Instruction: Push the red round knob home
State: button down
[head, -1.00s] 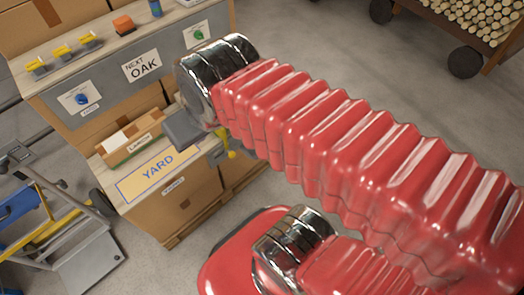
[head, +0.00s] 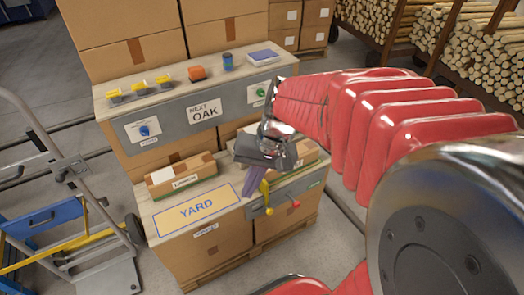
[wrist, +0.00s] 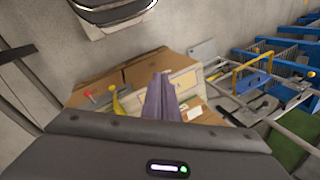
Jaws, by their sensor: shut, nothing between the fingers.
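The red round knob (head: 295,204) sticks out from the grey front panel of the lower bench, at its right part. In the wrist view it shows small at the left (wrist: 87,94). My gripper (head: 249,192) is shut and empty, its purplish fingers pointing down over the lower bench, left of the knob and apart from it. In the wrist view the fingers (wrist: 162,98) stand in the middle, right of the knob. How far the fingertips are from the bench I cannot tell.
A yellow lever (head: 266,193) stands just left of the red knob, close to my fingers. The YARD board (head: 197,209) and a carton tray (head: 182,174) lie to the left. The upper panel has a blue knob (head: 145,131) and a green knob (head: 261,92). A hand truck (head: 60,165) stands far left.

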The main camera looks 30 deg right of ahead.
aim_at(298, 207)
jog(key=w+d+f+m+t+y, duration=0.35)
jog(key=d+f+m, duration=0.35)
jog(key=d+f, duration=0.3)
jog(key=w+d+f+m+t+y, duration=0.3)
jog(key=w+d+f+m+y, duration=0.35)
jog(key=f, duration=0.65)
jog(key=s+d+f+m+t+h, duration=0.3)
jog(key=s+d+f+m+h, duration=0.1)
jog(key=f, duration=0.4)
jog(key=s+d+f+m+t+h, duration=0.4)
jog(key=f+m, duration=0.3)
jog(key=f, duration=0.2)
jog(key=s+d+f+m+t+h, duration=0.3)
jog(key=s+d+f+m+h, duration=0.2)
jog(key=f, duration=0.4)
jog(key=shift+s+f+m, duration=0.15)
jog(key=shift+s+m, duration=0.3)
jog(key=shift+m, duration=0.1)
jog(key=shift+w, duration=0.15)
jog(key=shift+w+a, duration=0.2)
jog(key=shift+w, duration=6.65)
